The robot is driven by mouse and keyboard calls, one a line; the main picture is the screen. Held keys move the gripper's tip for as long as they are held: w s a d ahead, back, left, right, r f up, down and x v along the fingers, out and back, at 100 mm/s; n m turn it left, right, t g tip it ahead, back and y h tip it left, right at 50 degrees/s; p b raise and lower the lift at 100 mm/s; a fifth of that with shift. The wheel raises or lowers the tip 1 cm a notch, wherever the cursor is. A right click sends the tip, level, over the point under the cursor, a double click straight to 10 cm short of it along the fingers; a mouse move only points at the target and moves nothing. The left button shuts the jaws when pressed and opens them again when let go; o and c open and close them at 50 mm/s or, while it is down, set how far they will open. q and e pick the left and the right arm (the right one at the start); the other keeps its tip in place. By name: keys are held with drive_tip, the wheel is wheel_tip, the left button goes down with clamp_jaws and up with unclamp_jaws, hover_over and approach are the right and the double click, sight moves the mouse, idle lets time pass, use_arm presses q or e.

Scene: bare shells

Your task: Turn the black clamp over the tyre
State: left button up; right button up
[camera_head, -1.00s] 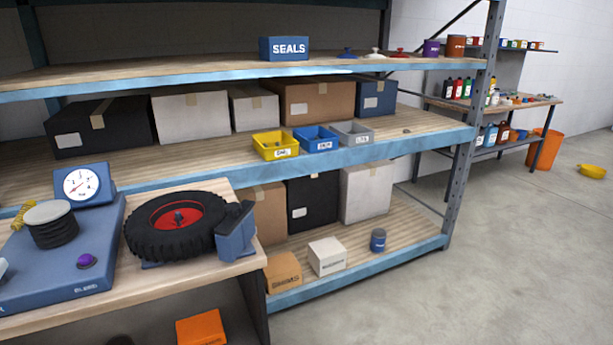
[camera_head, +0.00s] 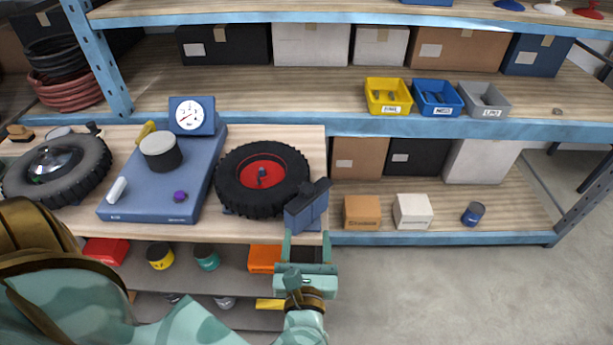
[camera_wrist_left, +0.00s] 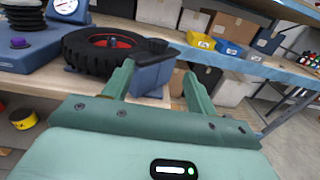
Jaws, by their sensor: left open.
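The black tyre (camera_head: 232,190) with a red hub (camera_head: 262,172) lies flat on the wooden bench. It also shows in the left wrist view (camera_wrist_left: 80,50). The black clamp (camera_head: 311,194) sits on top of a blue block (camera_head: 307,215) at the tyre's right side. Its bar lies slantwise beside the tyre, not across the hub. In the wrist view the clamp (camera_wrist_left: 150,46) and block (camera_wrist_left: 153,77) stand just beyond my fingers. My left gripper (camera_head: 308,243) is open and empty, in front of the block, its fingers spread to either side. Whether they touch it, I cannot tell. My right gripper is out of view.
A blue stand (camera_head: 165,185) with a dial gauge (camera_head: 190,115) and a dark spool (camera_head: 161,155) is left of the tyre. A second wheel (camera_head: 60,170) lies farther left. Shelves with boxes and bins stand behind. Open floor (camera_head: 450,295) lies to the right.

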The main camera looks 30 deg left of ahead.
sight(307, 183)
use_arm(q)
drive_tip(key=p+x, duration=0.1)
drive_tip(key=x, duration=1.5)
drive_tip(key=shift+s+a+p, duration=0.1)
drive_tip(key=shift+a+p, duration=0.05)
drive_tip(key=shift+p, duration=0.25)
drive_tip(key=shift+c, duration=0.4)
clamp_jaws()
drive_tip(key=shift+a, duration=0.1)
